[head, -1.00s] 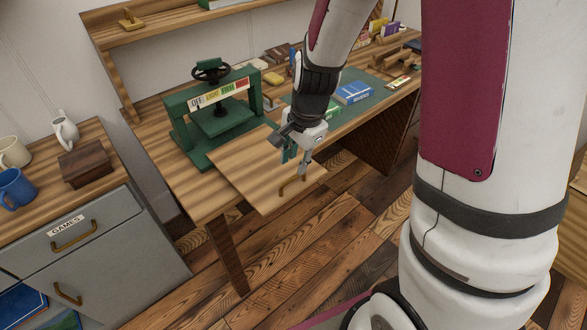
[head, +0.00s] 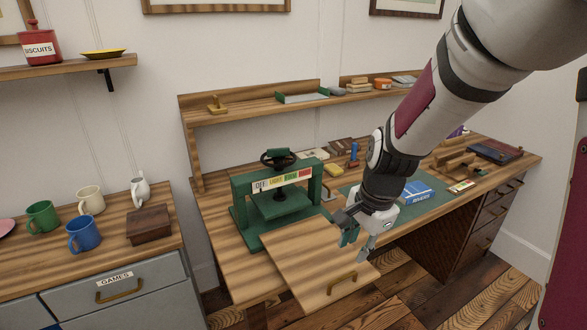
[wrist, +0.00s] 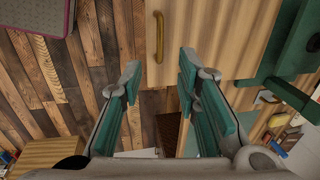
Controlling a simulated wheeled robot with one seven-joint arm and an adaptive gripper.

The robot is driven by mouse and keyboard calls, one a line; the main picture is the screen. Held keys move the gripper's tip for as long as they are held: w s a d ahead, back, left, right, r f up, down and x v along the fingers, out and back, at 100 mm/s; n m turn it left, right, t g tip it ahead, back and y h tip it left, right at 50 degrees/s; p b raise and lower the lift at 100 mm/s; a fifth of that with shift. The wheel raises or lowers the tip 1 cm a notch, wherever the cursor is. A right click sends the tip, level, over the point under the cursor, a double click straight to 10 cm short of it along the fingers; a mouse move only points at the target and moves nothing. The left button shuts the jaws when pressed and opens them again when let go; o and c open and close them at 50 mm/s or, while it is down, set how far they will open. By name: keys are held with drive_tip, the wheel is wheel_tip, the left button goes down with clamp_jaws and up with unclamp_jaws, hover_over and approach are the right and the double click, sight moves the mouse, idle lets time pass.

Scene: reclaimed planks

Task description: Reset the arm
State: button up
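My gripper (head: 356,240) is in the middle right of the head view, at the right edge of a wooden board with a brass handle (head: 342,282) that juts out from the desk. In the wrist view my gripper (wrist: 156,80) shows two green-padded fingers spread apart with nothing between them. The board (wrist: 215,25) and its brass handle (wrist: 159,36) lie beyond the fingertips there. The gripper looks apart from the handle.
A green press (head: 275,200) with a black wheel stands on the desk behind the board. A blue box (head: 417,190) lies on a green mat to the right. A grey cabinet (head: 150,275) with mugs on top stands at left. A shelf (head: 240,115) runs along the back.

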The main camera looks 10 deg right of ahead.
drive_tip(key=s+a+r+n+t+p, duration=0.2)
drive_tip(key=s+r+n, duration=1.2)
drive_tip(key=s, duration=0.8)
wheel_tip(320, 180, up, 4)
drive_tip(key=shift+f+h+p, duration=0.15)
drive_tip(key=shift+h+p, duration=0.25)
drive_tip(key=shift+p, duration=0.25)
